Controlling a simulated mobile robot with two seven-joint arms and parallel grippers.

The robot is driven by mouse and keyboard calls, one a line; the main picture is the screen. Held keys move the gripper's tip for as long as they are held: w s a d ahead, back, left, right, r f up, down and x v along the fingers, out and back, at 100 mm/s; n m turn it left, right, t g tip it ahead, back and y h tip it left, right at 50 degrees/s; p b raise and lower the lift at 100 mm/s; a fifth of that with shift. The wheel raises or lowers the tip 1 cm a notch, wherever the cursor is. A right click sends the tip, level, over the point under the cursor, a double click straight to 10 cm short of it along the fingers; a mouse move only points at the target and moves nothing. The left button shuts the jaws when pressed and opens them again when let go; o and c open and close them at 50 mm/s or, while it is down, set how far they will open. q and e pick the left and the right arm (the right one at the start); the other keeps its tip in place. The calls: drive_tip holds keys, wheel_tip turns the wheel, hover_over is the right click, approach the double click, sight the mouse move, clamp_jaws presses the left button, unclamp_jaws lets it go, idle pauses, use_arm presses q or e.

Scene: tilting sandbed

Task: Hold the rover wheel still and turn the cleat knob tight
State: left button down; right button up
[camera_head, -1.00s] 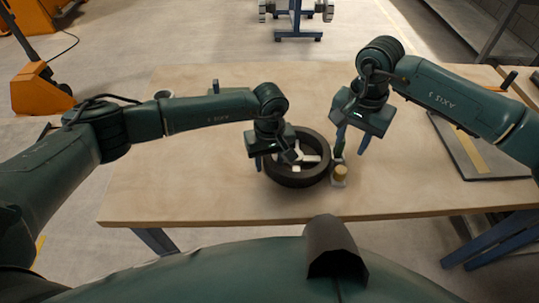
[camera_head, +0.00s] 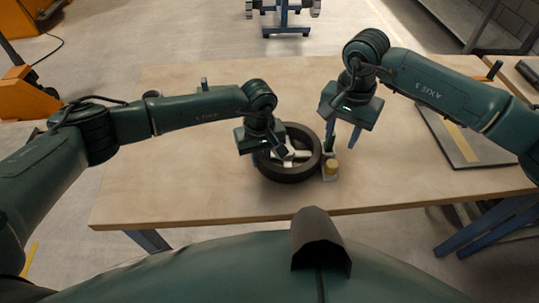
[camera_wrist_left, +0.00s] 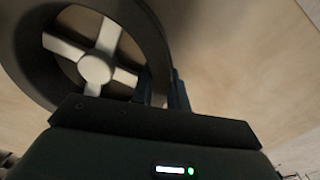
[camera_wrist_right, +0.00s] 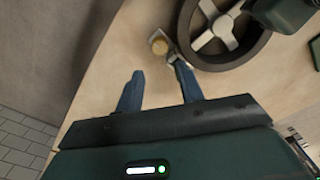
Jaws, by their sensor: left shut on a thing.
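The rover wheel (camera_head: 290,176), a black tyre with pale spokes, lies flat on the table. It also shows in the left wrist view (camera_wrist_left: 165,37) and the right wrist view (camera_wrist_right: 235,62). My left gripper (camera_wrist_left: 160,88) is shut on the tyre wall at its left side, one finger inside and one outside; in the head view its fingertips are mostly hidden. The brass cleat knob (camera_head: 332,167) stands on a small pale block beside the wheel's right side; it also shows in the right wrist view (camera_wrist_right: 159,46). My right gripper (camera_wrist_right: 158,70) is open and empty, pointing down above the knob, apart from it.
The wooden table (camera_head: 190,190) is clear at the front and left. A dark flat panel with a yellow stripe (camera_head: 455,140) lies at the right. A small cup and an upright piece stand behind my left arm. A grey clamp part (camera_wrist_right: 175,61) sits close to one right fingertip.

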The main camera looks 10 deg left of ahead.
sight(332, 163)
wheel_tip(332, 163, down, 10)
drive_tip(key=m, duration=2.7)
drive_tip(key=shift+f, duration=0.25)
drive_tip(key=c, duration=0.7)
